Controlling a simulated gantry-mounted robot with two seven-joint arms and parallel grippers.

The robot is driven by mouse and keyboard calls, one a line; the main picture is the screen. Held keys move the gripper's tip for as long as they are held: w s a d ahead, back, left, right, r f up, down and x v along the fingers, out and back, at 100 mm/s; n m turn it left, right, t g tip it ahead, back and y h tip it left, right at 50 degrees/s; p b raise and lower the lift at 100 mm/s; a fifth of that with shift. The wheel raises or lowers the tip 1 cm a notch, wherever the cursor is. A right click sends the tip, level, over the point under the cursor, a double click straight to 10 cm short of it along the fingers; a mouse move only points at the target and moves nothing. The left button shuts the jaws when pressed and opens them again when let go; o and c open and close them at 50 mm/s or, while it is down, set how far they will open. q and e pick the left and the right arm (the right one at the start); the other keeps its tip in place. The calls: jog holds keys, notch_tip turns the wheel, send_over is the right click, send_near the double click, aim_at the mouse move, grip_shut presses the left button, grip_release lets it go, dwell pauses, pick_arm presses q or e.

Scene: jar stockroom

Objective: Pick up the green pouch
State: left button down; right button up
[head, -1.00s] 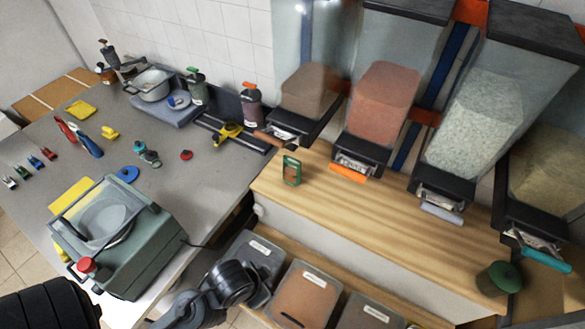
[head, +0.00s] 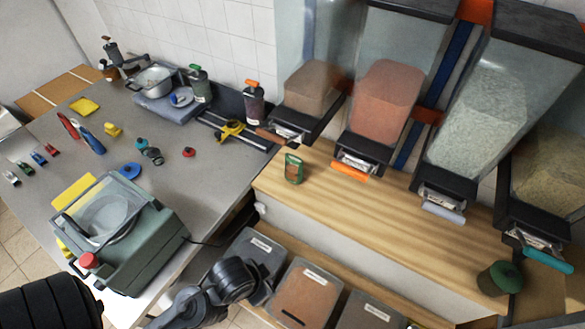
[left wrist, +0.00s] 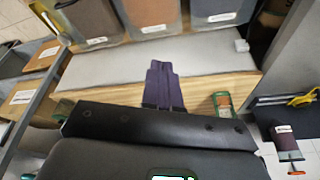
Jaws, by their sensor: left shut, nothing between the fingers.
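The green pouch (head: 294,169) has a brown panel on its front. It stands upright at the left end of the wooden shelf top, below the dispensers. It also shows in the left wrist view (left wrist: 222,104), right of my left gripper. My left gripper (left wrist: 162,70) shows there as dark fingers, closed together and empty, in front of the shelf's pale front face. The fingers are apart from the pouch. I cannot make out either gripper in the head view; only dark arm parts show at its bottom edge.
Dispensers with handles, such as the orange one (head: 350,171), overhang the back of the shelf (head: 400,215). A dark green lidded jar (head: 499,278) stands at its right end. Lidded bins (head: 305,292) sit below. A grey table (head: 165,190) with tools and a machine lies left.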

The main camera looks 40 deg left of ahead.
pick_arm(q)
grip_release()
dwell(0.5)
jog(key=shift+a, duration=0.15)
